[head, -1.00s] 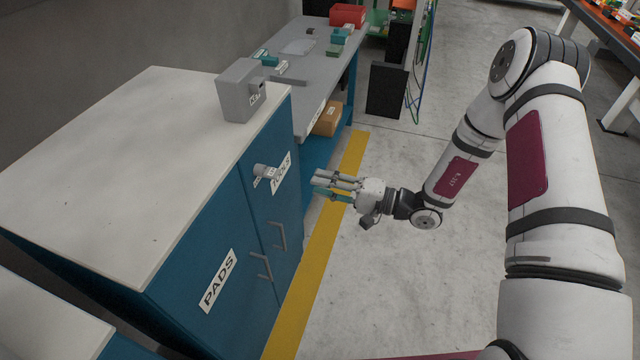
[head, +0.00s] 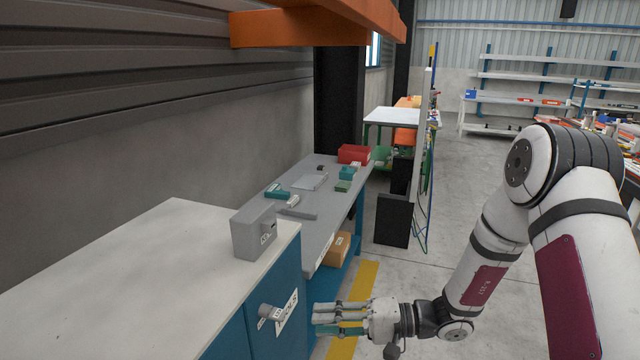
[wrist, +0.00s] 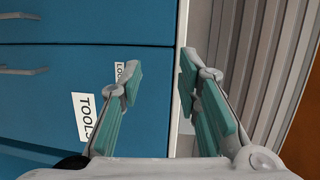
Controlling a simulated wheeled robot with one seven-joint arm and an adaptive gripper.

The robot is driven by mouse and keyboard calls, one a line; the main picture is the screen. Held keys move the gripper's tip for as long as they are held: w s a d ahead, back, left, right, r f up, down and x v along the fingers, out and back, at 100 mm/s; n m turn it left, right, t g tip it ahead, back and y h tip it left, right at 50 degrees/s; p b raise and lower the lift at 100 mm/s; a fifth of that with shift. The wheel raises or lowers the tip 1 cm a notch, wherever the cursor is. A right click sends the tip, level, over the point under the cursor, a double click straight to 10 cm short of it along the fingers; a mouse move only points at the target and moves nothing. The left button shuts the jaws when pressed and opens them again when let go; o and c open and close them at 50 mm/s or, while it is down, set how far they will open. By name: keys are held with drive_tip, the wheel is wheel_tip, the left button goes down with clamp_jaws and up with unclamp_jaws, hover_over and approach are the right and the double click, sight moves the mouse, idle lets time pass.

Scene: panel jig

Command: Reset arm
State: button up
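My gripper (head: 317,317) is at the lower middle of the head view, just right of the blue cabinet's (head: 276,341) front and pointing left towards it. In the wrist view its two teal-padded fingers (wrist: 160,92) stand apart with nothing between them. The arm bends down from the upper right. The cabinet door carries a TOOLS label, which also shows in the wrist view (wrist: 92,118). A second label (wrist: 122,75) is partly hidden by a finger.
A grey box (head: 253,232) stands on the cabinet's white top (head: 150,270). Behind is a grey workbench (head: 318,215) with several small parts and a red bin (head: 352,153). A cardboard box (head: 337,249) sits below it.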

drive_tip(key=s+d+r+n+g+h, duration=0.35)
drive_tip(key=s+r+h, duration=0.45)
drive_tip(key=s+r, duration=0.4)
drive_tip(key=s+d+r+m+t+h, duration=0.2)
drive_tip(key=s+d+r+t+h, duration=0.5)
drive_tip(key=s+d+r, duration=0.3)
drive_tip(key=d+h, duration=0.1)
drive_tip(key=d, duration=0.3)
drive_tip(key=shift+h, duration=0.3)
drive_tip(key=shift+m, duration=0.25)
drive_tip(key=shift+c, duration=0.5)
